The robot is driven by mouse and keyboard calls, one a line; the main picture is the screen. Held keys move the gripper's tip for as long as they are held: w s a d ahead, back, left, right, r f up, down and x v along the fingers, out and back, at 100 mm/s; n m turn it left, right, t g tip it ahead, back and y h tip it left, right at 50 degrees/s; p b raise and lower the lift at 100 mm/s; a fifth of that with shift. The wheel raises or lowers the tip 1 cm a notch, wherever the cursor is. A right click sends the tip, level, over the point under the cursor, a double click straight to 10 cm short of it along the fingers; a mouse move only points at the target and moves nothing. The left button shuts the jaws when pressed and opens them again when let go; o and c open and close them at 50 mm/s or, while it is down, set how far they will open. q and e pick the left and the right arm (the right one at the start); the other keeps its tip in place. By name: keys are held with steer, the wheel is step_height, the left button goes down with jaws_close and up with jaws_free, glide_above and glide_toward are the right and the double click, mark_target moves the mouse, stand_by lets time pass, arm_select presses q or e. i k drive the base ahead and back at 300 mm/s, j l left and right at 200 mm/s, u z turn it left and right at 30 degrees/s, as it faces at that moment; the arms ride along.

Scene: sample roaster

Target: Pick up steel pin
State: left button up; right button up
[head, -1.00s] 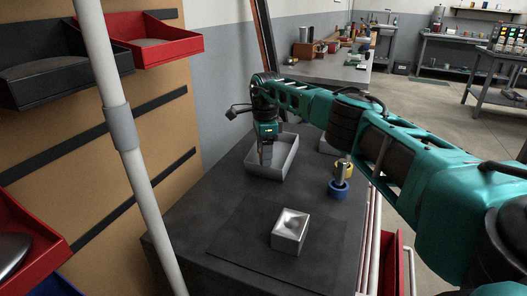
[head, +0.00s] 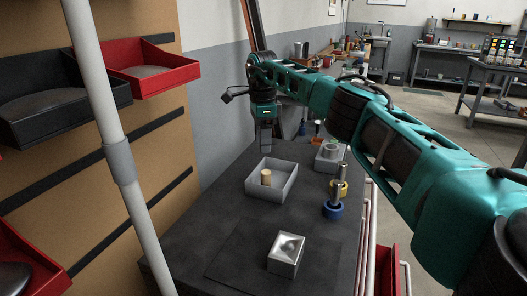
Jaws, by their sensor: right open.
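Two grey metal pins stand upright on the right side of the dark bench. One pin (head: 337,192) rises from a blue ring (head: 333,211), and another (head: 341,172) rises from a yellow ring (head: 342,188) just behind it. I cannot tell which is the steel pin. My right gripper (head: 265,150) points down beyond the back left of a grey tray (head: 284,187), apart from the pins and to their left. It looks empty; its fingers are small and hard to make out. A tan cylinder (head: 266,177) stands in the tray. My left gripper is not in view.
A shiny metal block (head: 285,258) with a dished top sits on a dark mat (head: 235,256) at the front. A grey box (head: 326,164) with a round part stands behind the rings. Red bins (head: 160,72) hang on the left wall. Clear bench lies between tray and block.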

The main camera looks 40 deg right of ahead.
mark_target(337, 186)
steer(key=k, duration=1)
